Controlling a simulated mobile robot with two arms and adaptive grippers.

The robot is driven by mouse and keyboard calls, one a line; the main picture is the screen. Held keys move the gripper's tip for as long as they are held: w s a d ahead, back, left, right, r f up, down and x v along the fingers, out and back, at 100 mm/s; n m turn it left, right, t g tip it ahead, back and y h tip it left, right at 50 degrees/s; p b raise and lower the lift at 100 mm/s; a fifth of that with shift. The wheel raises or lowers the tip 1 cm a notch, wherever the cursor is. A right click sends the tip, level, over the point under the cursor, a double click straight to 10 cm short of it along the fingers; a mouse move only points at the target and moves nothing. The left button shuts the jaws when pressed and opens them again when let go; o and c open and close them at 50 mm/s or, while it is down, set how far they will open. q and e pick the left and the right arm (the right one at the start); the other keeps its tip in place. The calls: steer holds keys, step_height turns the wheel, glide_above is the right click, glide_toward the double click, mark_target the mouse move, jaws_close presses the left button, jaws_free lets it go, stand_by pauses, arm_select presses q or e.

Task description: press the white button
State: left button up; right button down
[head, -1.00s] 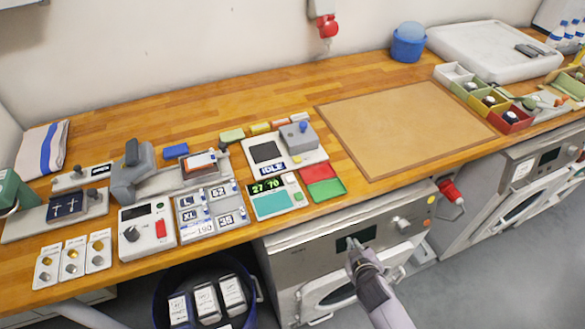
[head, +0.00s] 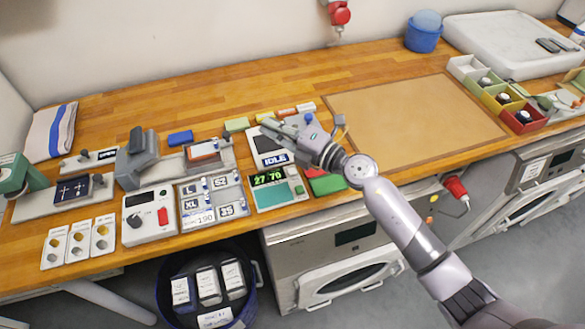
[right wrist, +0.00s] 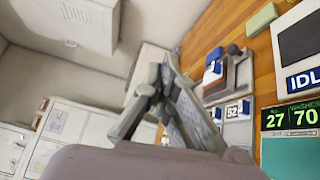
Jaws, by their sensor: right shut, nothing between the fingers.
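A small white button (head: 291,172) shows at the upper right of a counter panel (head: 281,203) with a green-on-black "27 70" display and a teal pad. My right gripper (head: 273,129) is shut and empty. In the head view it lies across the "IDLE" screen unit, with its fingers toward the upper left, beyond the white button. In the right wrist view the shut fingers (right wrist: 162,70) show, and the panel's display is at the right edge; the white button is not visible there. My left gripper is not in view.
The "IDLE" unit (head: 270,157) stands just behind the panel, partly covered by my right gripper. A tray of size tags (head: 213,208) is to the left. A green tray (head: 328,184) is to the right, partly hidden by my arm. The tan mat (head: 420,120) is clear.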

step_height(320, 180, down, 3)
steer(key=n+g+h, duration=0.2)
steer(key=n+g, duration=0.2)
steer(key=n, duration=0.1)
steer(key=n+g+h, duration=0.1)
steer(key=n+h, duration=0.1)
steer(key=h, duration=0.3)
glide_above(295, 169)
step_height(295, 169, down, 4)
steer(key=shift+s+f, duration=0.1)
steer(key=shift+f, duration=0.05)
step_height(295, 169, down, 8)
steer(key=b, duration=0.5)
steer(key=shift+b, duration=0.3)
steer(key=shift+f, duration=0.4)
steer(key=shift+b, duration=0.3)
steer(key=shift+f, duration=0.4)
